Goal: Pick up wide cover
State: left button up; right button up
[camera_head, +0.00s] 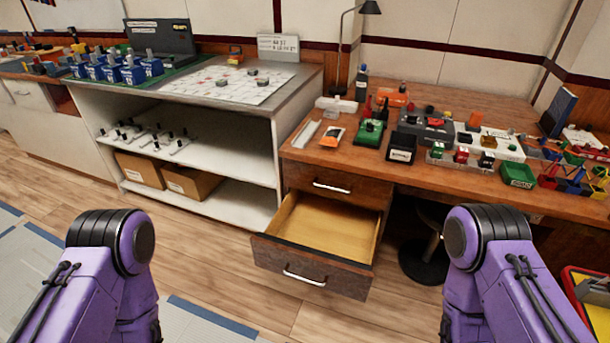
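I cannot tell for certain which thing is the wide cover. A pale, flat, elongated piece (305,134) lies at the left end of the wooden desk (290,152). A white block-like bar (337,104) lies behind it, near the desk's back left. Both lie apart from my arms. My two purple arms show at the lower left and lower right, but only their upper links. Neither gripper is in the picture, so their state is hidden.
An open, empty drawer (325,228) juts out below the desk's left end. A round stool base (424,262) stands under the desk. Coloured bins, tools and a black box (402,148) crowd the desktop. A white shelf unit (262,152) stands to the left.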

aim_at(307, 132)
jog(key=u, duration=1.65)
jog(key=i, duration=1.9)
jog(key=z, duration=3.45)
